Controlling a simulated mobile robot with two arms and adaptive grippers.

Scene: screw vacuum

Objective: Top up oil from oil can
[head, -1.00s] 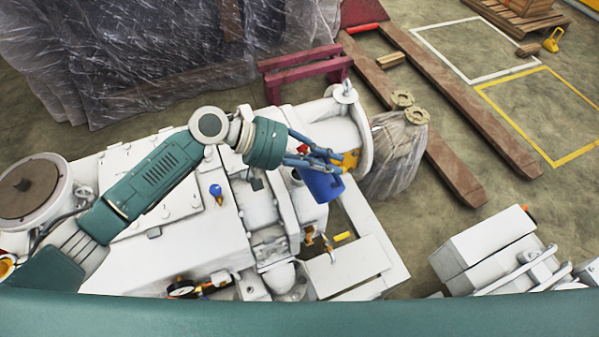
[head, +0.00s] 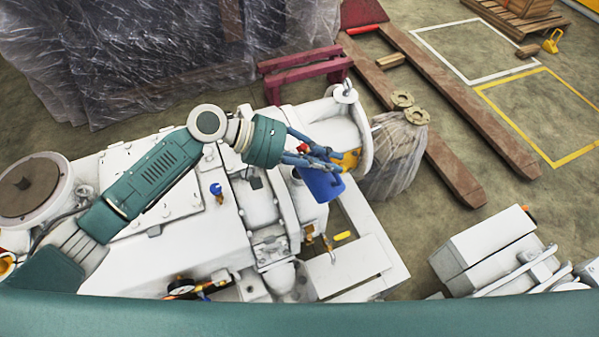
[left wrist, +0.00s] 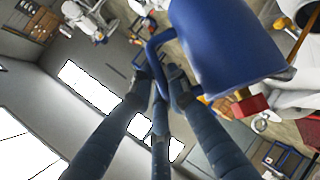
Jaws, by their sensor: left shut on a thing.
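A blue oil can (head: 322,185) is held over the white vacuum machine (head: 181,221) in the head view. My left gripper (head: 335,161) is shut on the can. In the left wrist view the blue can (left wrist: 228,48) fills the upper middle, and its looped handle runs between the fingers of my left gripper (left wrist: 163,88). A small red part (head: 303,148) shows beside the gripper. The can covers part of the machine below it, so I cannot tell whether oil flows or where its spout points. My right gripper is not in view.
A plastic-wrapped bundle (head: 396,160) stands right of the machine. A dark red stand (head: 306,69) is behind it. More white equipment (head: 490,250) is at the lower right. Open floor with a yellow marked square (head: 541,119) lies at the right.

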